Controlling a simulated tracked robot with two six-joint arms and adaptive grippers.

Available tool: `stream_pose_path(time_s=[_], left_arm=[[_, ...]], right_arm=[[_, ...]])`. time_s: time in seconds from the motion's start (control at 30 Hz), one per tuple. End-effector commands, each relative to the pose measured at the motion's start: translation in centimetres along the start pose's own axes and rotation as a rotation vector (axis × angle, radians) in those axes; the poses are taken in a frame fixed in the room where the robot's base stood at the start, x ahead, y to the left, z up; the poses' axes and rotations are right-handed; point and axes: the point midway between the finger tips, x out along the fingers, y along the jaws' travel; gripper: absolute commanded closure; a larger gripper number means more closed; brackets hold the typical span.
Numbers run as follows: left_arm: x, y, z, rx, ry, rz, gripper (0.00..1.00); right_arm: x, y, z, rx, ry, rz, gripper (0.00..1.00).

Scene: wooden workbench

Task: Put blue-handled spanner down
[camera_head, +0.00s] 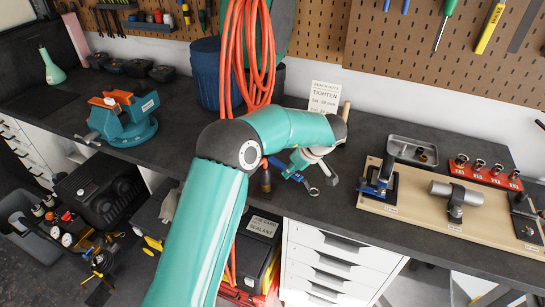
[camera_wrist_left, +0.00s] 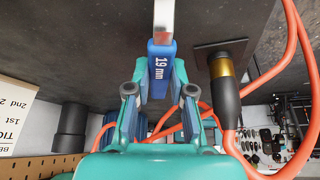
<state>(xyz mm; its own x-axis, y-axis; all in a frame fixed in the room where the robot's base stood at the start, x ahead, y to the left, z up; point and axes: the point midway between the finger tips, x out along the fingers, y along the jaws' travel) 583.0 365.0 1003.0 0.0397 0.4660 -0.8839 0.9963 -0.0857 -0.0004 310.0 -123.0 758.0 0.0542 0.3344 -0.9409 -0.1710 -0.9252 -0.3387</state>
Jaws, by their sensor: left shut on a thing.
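The blue-handled spanner shows in the left wrist view (camera_wrist_left: 161,62), its handle marked 19 mm and its metal shaft running out of the top of the picture. My left gripper (camera_wrist_left: 160,85) is shut on the blue handle. In the head view my left gripper (camera_head: 297,170) is over the front part of the dark bench, with part of the spanner (camera_head: 313,191) showing beside it. I cannot tell whether the spanner touches the bench. My right gripper is not in view.
A black hose end with a brass collar (camera_wrist_left: 224,75) is close beside the gripper. A sign (camera_head: 324,98) stands behind. A wooden board (camera_head: 400,205) with clamped parts and a metal tray (camera_head: 412,149) are to the right. A teal vise (camera_head: 122,120) is left.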

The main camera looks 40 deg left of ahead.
Motion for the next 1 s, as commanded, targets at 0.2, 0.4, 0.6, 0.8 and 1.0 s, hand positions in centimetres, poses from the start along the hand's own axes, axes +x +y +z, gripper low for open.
stream_pose_path(time_s=[0.2,0.4,0.6,0.8,1.0], left_arm=[[1.5,-0.1,-2.9,-0.002,0.001,-0.001,1.00],[2.1,-0.1,-4.1,-0.002,0.001,-0.003,1.00],[3.6,-0.2,-7.2,-0.005,0.001,-0.003,1.00],[5.1,-0.1,-6.3,-0.001,0.000,-0.001,1.00],[5.1,-0.1,-6.3,-0.001,0.001,-0.001,1.00]], right_arm=[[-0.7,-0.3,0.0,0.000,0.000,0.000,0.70],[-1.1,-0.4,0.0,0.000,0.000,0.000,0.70],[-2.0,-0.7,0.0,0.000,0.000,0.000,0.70],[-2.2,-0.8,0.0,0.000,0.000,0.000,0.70],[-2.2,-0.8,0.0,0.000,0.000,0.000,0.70]])
